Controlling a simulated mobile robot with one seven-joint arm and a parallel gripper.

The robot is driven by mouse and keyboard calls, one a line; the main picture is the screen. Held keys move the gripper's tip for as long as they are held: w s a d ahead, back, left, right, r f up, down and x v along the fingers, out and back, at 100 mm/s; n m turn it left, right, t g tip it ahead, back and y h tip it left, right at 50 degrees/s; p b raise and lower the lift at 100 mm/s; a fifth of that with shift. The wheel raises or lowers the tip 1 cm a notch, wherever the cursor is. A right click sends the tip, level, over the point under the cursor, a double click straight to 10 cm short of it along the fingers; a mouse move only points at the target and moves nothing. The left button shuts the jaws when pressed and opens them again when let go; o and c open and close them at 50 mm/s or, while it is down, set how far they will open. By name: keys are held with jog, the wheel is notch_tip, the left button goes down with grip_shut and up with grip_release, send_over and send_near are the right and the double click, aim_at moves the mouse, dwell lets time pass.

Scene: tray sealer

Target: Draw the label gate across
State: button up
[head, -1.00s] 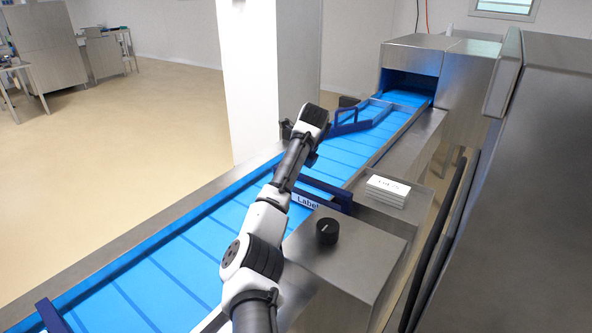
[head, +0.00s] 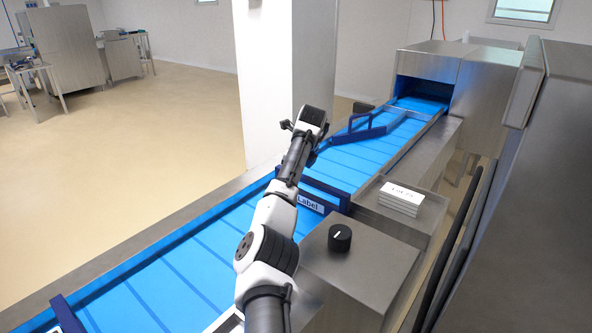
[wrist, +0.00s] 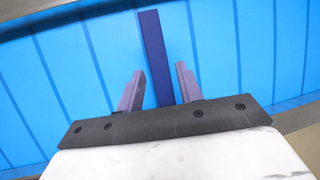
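The label gate (head: 326,194) is a navy bar with a white "Label" sign (head: 309,204) near its right end. It lies over the blue belt, partly hidden behind my arm in the head view. In the wrist view, a navy bar (wrist: 154,52), apparently this gate, runs between the fingers of my gripper (wrist: 159,70). The fingers are open, with a visible gap on each side of the bar. In the head view my arm reaches over the belt and hides the fingertips.
The blue conveyor belt (head: 205,248) runs to a steel tunnel (head: 430,75). Another navy gate (head: 360,131) sits farther along, and one (head: 67,316) nearer at lower left. A steel box with a black knob (head: 339,238) and a stack of white cards (head: 400,197) stand right of the belt.

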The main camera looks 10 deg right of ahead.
jog(key=b+v, duration=0.4)
jog(key=v, duration=0.9)
jog(key=shift+s+r, duration=0.15)
jog(key=shift+r, duration=0.2)
jog(key=shift+d, duration=0.1)
jog(key=shift+f, duration=0.1)
